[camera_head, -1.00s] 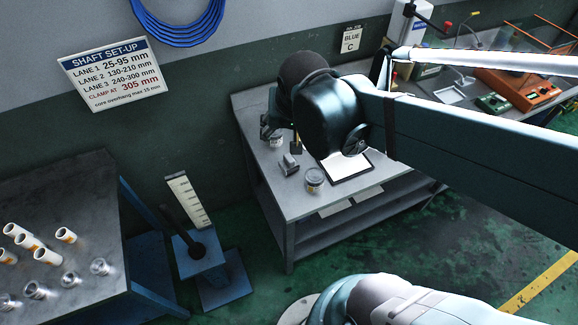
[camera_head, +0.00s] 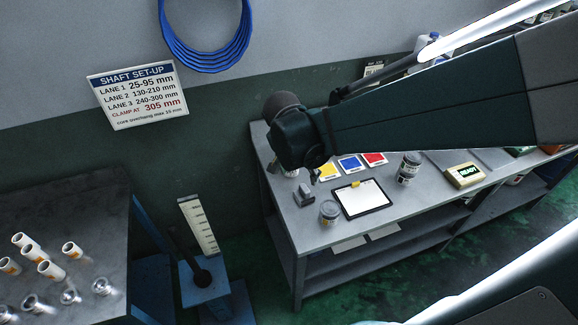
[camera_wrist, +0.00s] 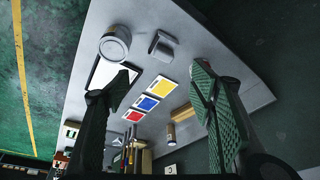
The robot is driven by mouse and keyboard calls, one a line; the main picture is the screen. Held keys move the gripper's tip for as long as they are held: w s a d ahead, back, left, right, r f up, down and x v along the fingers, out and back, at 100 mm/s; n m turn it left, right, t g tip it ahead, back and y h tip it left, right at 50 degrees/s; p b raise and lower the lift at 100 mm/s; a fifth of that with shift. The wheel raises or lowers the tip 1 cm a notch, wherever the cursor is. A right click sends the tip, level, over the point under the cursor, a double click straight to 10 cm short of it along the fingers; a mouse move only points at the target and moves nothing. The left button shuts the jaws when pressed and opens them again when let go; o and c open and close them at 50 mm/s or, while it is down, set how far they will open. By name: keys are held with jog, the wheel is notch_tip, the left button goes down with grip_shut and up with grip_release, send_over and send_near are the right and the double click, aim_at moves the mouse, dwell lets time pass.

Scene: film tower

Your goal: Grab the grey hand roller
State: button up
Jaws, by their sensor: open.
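A small grey blocky object (camera_head: 304,195), which may be the hand roller, lies on the grey bench near its left end. It also shows in the wrist view (camera_wrist: 163,46), at top centre. I cannot make out a roller drum or handle clearly. My gripper (camera_wrist: 162,76) is open and empty, its two green-padded fingers wide apart. In the wrist picture the grey object lies beyond the fingertips, between their lines, not touched. In the head view my wrist and arm hang over the bench's back left and hide most of the gripper.
A lidded can (camera_head: 329,211) stands just right of the grey object, beside a clipboard (camera_head: 362,200). Yellow, blue and red cards (camera_head: 349,164) lie behind. Another can (camera_head: 409,166) and a READY box (camera_head: 465,175) stand farther right. White tubes (camera_head: 50,271) stand on the left table.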

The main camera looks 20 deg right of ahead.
aim_at(302, 190)
jog(key=w+f+m, duration=0.1)
jog(key=f, duration=0.2)
jog(key=w+f+m+g+h+b, duration=0.1)
jog(key=f+m, duration=0.1)
jog(key=f, duration=0.2)
jog(key=w+d+f+m+b, duration=0.1)
jog(key=f+m, duration=0.1)
jog(key=f, duration=0.2)
jog(key=shift+w+g, duration=0.4)
jog(key=shift+f, duration=0.1)
jog(key=shift+w+d+f+h, duration=0.15)
jog(key=shift+d+f, duration=0.1)
jog(key=shift+f, duration=0.35)
jog(key=shift+s+d+f+h, duration=0.1)
jog(key=shift+d+f+h, duration=0.1)
jog(key=shift+f, duration=0.35)
jog(key=shift+b+x, duration=0.65)
jog(key=shift+x, duration=1.95)
jog(key=shift+w, duration=0.15)
jog(key=c, duration=1)
